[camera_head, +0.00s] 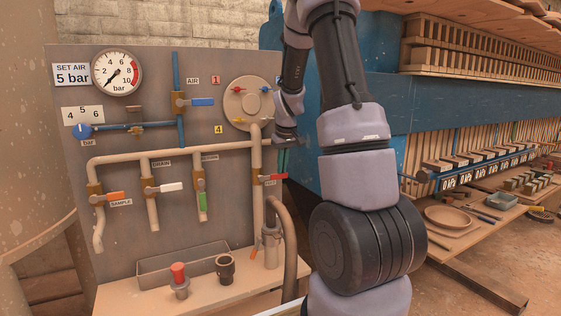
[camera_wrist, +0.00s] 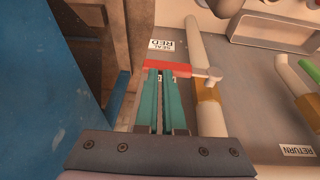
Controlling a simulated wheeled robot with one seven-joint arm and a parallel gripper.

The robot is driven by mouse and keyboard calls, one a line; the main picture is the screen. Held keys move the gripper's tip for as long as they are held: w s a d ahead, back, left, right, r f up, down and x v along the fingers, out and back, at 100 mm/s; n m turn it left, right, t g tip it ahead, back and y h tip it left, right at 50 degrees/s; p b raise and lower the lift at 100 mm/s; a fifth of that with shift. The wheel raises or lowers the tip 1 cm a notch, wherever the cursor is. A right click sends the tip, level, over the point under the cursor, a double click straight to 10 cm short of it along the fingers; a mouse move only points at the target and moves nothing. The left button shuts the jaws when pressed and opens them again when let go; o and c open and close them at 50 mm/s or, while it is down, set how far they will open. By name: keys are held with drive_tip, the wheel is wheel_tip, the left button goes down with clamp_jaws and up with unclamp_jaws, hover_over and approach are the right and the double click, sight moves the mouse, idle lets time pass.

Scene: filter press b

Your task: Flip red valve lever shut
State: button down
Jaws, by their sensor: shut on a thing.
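The red valve lever (camera_wrist: 180,69) points sideways from its brass valve, across the upright beige pipe (camera_wrist: 195,60) in the wrist view. It also shows in the head view (camera_head: 277,177), pointing right from the pipe. My gripper (camera_wrist: 163,72) has its teal fingers close together with their tips at the lever, and it is shut on the lever. The exact contact at the tips is hard to see.
An orange lever (camera_head: 115,196), a white lever (camera_head: 171,187) and a green lever (camera_head: 203,201) hang on the same panel (camera_head: 130,75). A blue machine wall (camera_wrist: 45,90) stands close beside my gripper. A tray (camera_head: 155,273) sits at the panel's base.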

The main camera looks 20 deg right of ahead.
drive_tip(key=shift+s+f, duration=0.2)
drive_tip(key=shift+f, duration=0.05)
drive_tip(key=w+d+v, duration=0.1)
drive_tip(key=d+v, duration=0.1)
drive_tip(key=v, duration=1.2)
drive_tip(key=shift+w+r, duration=0.3)
drive_tip(key=shift+r, duration=0.05)
drive_tip(key=s+a+r+m+t+y, duration=0.1)
drive_tip(key=s+a+r+m+t, duration=0.1)
drive_tip(key=s+a, duration=0.6)
drive_tip(key=s+a+r+m+t+y, duration=0.1)
drive_tip(key=s+a, duration=0.7)
drive_tip(key=s, duration=0.8)
wheel_tip(320, 180, up, 2)
drive_tip(key=shift+s+a+r+m+t+y, duration=0.1)
drive_tip(key=shift+s+a+m+t+y, duration=0.25)
drive_tip(key=shift+m, duration=0.45)
drive_tip(key=shift+a, duration=0.1)
